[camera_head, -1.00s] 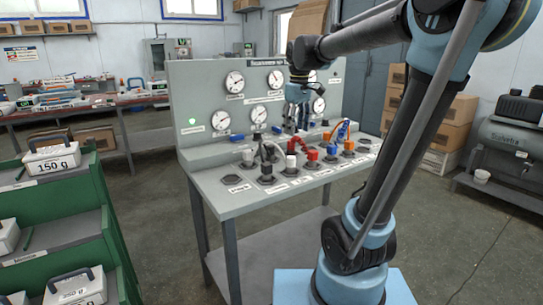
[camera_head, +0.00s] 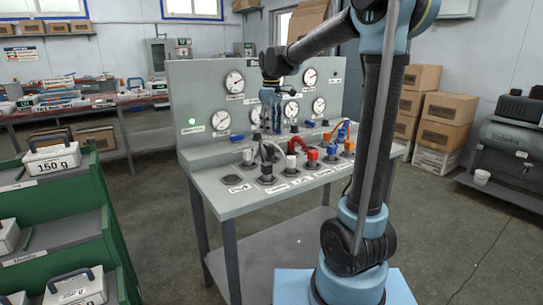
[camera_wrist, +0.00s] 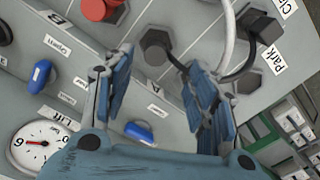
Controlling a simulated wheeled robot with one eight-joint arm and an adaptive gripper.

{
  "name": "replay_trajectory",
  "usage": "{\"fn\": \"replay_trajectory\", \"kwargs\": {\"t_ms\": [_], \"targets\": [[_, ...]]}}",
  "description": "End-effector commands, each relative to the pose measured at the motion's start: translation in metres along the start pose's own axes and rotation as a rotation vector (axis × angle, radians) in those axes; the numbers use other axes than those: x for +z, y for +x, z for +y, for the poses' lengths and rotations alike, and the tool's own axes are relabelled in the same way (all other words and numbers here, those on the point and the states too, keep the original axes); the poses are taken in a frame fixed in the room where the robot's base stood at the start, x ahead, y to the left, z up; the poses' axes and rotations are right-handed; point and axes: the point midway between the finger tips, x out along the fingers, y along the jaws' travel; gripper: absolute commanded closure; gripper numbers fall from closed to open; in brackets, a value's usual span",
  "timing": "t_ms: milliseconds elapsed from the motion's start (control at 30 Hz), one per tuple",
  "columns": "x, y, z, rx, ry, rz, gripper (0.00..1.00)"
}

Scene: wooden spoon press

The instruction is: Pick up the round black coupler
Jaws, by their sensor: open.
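My gripper (camera_head: 271,126) hangs over the back left part of the console top (camera_head: 228,203). In the wrist view its two blue-grey fingers (camera_wrist: 158,65) are spread apart with nothing between them. Beyond the fingertips a dark fitting (camera_wrist: 157,46) stands on the panel. Another dark fitting (camera_wrist: 263,26) is at the upper right, by the "Park" label. A thin black hose loops beside the right finger, which hides part of it. I cannot tell for certain which dark piece is the round black coupler. In the head view a black fitting (camera_head: 267,171) stands at the front left of the console.
A white hose (camera_wrist: 228,35) rises close to the right finger. A red coupler (camera_wrist: 100,8) and blue handles (camera_wrist: 40,76) are nearby. Gauges (camera_head: 234,81) line the upright panel behind. A green rack (camera_head: 85,205) stands to the left.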

Motion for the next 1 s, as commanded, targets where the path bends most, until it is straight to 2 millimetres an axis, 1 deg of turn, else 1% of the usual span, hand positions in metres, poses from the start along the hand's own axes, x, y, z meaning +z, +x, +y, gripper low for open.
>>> {"fn": "replay_trajectory", "kwargs": {"t_ms": [33, 100, 233, 333, 533, 800, 900, 1000], "targets": [[0.0, 0.009, 0.0, 0.0, 0.0, 0.0, 0.48], [0.0, 0.021, 0.0, 0.0, 0.0, 0.0, 0.48], [0.0, 0.04, 0.0, 0.0, 0.001, 0.0, 0.48], [0.0, 0.049, 0.001, 0.0, 0.001, 0.0, 0.48], [-0.001, 0.058, 0.002, 0.0, 0.001, 0.0, 0.48], [-0.007, 0.092, 0.008, 0.0, 0.001, 0.0, 0.48], [-0.007, 0.102, 0.008, 0.0, 0.001, 0.0, 0.48], [-0.007, 0.105, 0.008, 0.0, 0.001, 0.0, 0.48]]}}
